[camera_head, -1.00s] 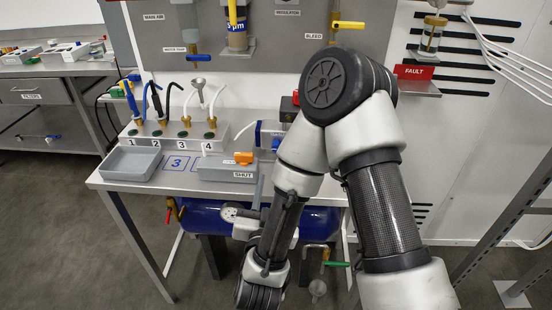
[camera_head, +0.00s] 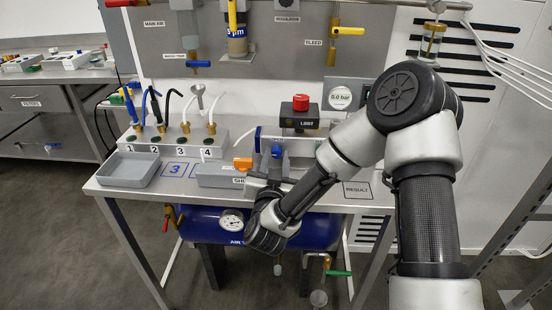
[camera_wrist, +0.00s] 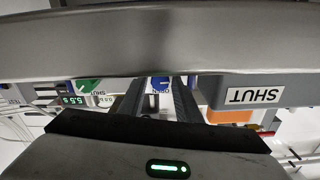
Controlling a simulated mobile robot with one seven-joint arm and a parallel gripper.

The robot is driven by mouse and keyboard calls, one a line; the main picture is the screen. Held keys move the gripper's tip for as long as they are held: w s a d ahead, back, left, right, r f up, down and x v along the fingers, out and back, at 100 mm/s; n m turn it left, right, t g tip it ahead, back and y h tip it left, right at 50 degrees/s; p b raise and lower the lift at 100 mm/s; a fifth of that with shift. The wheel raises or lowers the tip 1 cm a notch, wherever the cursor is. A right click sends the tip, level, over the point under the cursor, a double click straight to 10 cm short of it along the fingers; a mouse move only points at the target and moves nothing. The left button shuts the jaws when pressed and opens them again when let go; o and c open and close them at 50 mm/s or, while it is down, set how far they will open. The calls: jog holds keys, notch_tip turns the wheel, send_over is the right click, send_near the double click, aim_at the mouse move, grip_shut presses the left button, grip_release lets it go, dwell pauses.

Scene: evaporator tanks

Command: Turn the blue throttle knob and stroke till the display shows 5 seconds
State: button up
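The blue knob (camera_head: 277,152) stands on the bench at the front of the device, right of the grey box with the orange lever. My gripper (camera_head: 272,172) is just in front of it, fingers towards the bench. In the wrist view, which is upside down, a blue knob (camera_wrist: 160,84) shows between the tips of my open gripper (camera_wrist: 158,92). I cannot tell whether the fingers touch it. A small display (camera_wrist: 73,100) with green digits, seemingly 5.5 s, lies left of the fingers, beside a green part (camera_wrist: 88,85) and another blue part.
A grey box (camera_head: 215,174) with an orange lever (camera_head: 243,164) and SHUT label is close left of my gripper. A red button box (camera_head: 300,115) and a round gauge (camera_head: 341,97) stand behind. An empty grey tray (camera_head: 128,170) is at left.

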grip_shut()
jog(key=c, duration=0.8)
grip_release()
jog(key=shift+f+m+b, duration=0.1)
jog(key=shift+m+b, duration=0.8)
jog(key=shift+b, duration=0.1)
jog(key=c, duration=0.8)
grip_release()
jog(key=shift+m+b, duration=0.45)
jog(key=shift+m, duration=0.35)
jog(key=c, duration=0.8)
grip_release()
jog(key=c, duration=0.8)
grip_release()
grip_release()
